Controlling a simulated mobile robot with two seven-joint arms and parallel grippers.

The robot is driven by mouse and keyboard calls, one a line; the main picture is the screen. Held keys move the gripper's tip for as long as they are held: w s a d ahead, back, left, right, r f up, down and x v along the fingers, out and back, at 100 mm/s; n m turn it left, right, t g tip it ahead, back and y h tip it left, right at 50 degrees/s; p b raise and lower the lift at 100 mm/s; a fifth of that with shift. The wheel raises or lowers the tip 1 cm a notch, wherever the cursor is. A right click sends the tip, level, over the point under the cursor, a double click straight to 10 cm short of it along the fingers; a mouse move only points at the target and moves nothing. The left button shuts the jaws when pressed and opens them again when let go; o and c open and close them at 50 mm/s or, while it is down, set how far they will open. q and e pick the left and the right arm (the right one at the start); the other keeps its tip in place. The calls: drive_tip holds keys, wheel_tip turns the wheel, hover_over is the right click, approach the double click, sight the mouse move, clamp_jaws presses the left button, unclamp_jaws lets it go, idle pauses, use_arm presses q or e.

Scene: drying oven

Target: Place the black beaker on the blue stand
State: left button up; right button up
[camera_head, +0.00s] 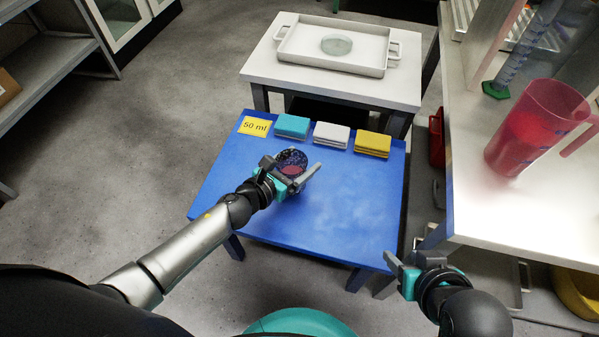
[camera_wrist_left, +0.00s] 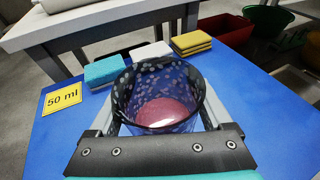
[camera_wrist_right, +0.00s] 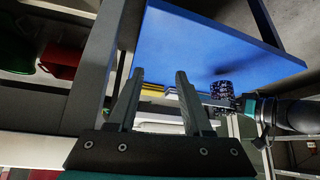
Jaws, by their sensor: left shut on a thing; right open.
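The black beaker (camera_head: 292,157) is dark, speckled and see-through, with pink liquid inside. My left gripper (camera_head: 288,173) is shut on it, one finger on each side, over the middle of the blue stand (camera_head: 340,215), a blue table. In the left wrist view the beaker (camera_wrist_left: 160,95) looks upright between the fingers. It also shows in the right wrist view (camera_wrist_right: 222,90), beside the left gripper. I cannot tell whether its base touches the blue top. My right gripper (camera_head: 404,264) is open and empty near the stand's front right corner.
A yellow "50 ml" card (camera_head: 255,126) and teal (camera_head: 292,126), white (camera_head: 331,135) and yellow (camera_head: 373,144) pads line the stand's back edge. Behind is a white table with a tray (camera_head: 330,64). A red pitcher (camera_head: 530,125) stands on the right bench. The stand's front is clear.

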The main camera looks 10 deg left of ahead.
sight(299, 171)
use_arm(q)
drive_tip(key=shift+f+b, duration=0.5)
drive_tip(key=shift+f, duration=0.2)
drive_tip(key=shift+f+b, duration=0.5)
drive_tip(key=shift+f, duration=0.15)
drive_tip(key=shift+f+b, duration=0.3)
drive_tip(key=shift+f, duration=0.35)
use_arm(e)
drive_tip(key=w+a+r+t+y, duration=0.1)
drive_tip(key=w+a+t+y, duration=0.2)
drive_tip(key=a+t, duration=0.2)
drive_tip(key=shift+w+a, duration=0.15)
drive_tip(key=shift+a, duration=0.35)
use_arm(q)
drive_tip(key=shift+f+b, duration=0.15)
drive_tip(key=shift+b, duration=0.25)
drive_tip(key=o, duration=1.4)
use_arm(e)
drive_tip(key=shift+a+r+t, duration=0.2)
drive_tip(key=shift+a+t, duration=0.05)
drive_tip(key=shift+t, duration=0.15)
